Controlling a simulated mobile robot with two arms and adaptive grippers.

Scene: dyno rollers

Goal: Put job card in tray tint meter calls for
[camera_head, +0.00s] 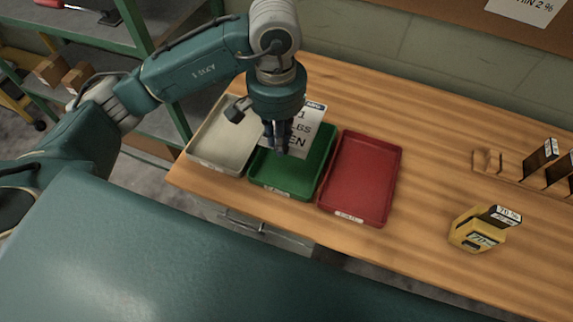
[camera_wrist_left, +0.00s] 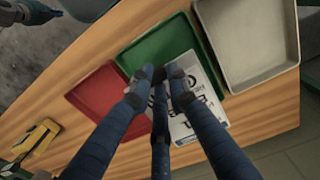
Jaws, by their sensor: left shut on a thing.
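My left gripper (camera_head: 281,148) is shut on the white job card (camera_head: 305,132) and holds it over the back of the green tray (camera_head: 280,189). The card also shows between the fingers in the left wrist view (camera_wrist_left: 208,103); its printing is partly hidden by them. The pale grey tray (camera_head: 215,160) lies left of the green one, the red tray (camera_head: 361,178) right of it. The yellow tint meter (camera_head: 467,232) stands at the right with a dark labelled piece at its top; its display is too small to read surely.
The wooden bench (camera_head: 430,130) is clear between the red tray and the meter. A wooden rack (camera_head: 520,175) with dark labelled pieces stands at the far right. A partly cropped notice (camera_head: 525,8) hangs on the wall. Green shelving (camera_head: 110,40) stands behind my left arm.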

